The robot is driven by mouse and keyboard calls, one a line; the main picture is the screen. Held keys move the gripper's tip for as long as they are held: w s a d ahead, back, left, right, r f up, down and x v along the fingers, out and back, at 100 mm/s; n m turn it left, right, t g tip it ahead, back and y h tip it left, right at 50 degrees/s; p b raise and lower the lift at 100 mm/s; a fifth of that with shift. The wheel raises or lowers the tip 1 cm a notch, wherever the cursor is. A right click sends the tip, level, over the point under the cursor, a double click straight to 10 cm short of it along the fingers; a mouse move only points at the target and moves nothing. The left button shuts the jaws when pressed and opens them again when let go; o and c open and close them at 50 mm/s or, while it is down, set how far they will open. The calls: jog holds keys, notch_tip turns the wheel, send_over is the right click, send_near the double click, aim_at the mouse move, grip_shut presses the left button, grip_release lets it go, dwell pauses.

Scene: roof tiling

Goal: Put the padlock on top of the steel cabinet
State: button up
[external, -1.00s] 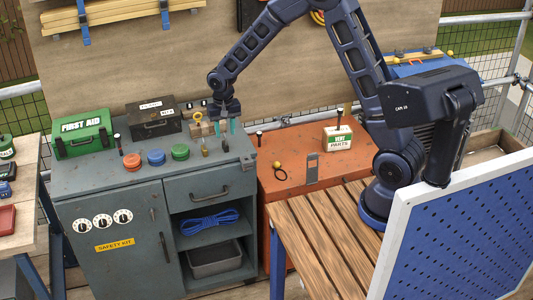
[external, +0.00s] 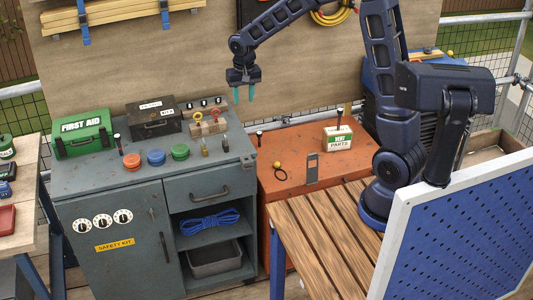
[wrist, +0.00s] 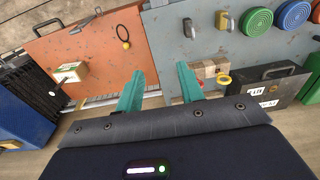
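The steel cabinet (external: 95,180) is grey, with a drawer, open shelves and a door with dials; its top also shows in the wrist view (wrist: 208,45). Two small padlock-like pieces stand apart near the right of its top: a brass-coloured one (external: 204,150) and a greyer one (external: 225,145). In the wrist view they are the right piece (wrist: 226,21) and the left piece (wrist: 189,29). Which is the task's padlock is too small to tell. My gripper (external: 244,95) is raised above and behind the cabinet's right edge, its teal fingers apart with nothing between them.
The cabinet top also bears a green first aid box (external: 82,136), a dark case (external: 153,120), a wooden block with rings (external: 208,127) and red, blue and green discs (external: 156,157). An orange chest (external: 290,185) with a parts box (external: 338,137) stands to the right.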

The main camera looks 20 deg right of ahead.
jog(key=s+d+r+t, duration=0.1)
jog(key=s+d+r, duration=0.3)
jog(key=d+r, duration=0.45)
jog(key=s+d+r+t, duration=0.1)
jog(key=s+d+r, duration=0.35)
jog(key=d, duration=0.75)
jog(key=s+d+r+t, duration=0.2)
jog(key=s+d+r, duration=0.1)
jog(key=s+d, duration=0.9)
jog(key=s, duration=0.3)
jog(key=shift+s+d, duration=0.15)
jog(key=shift+c, duration=0.5)
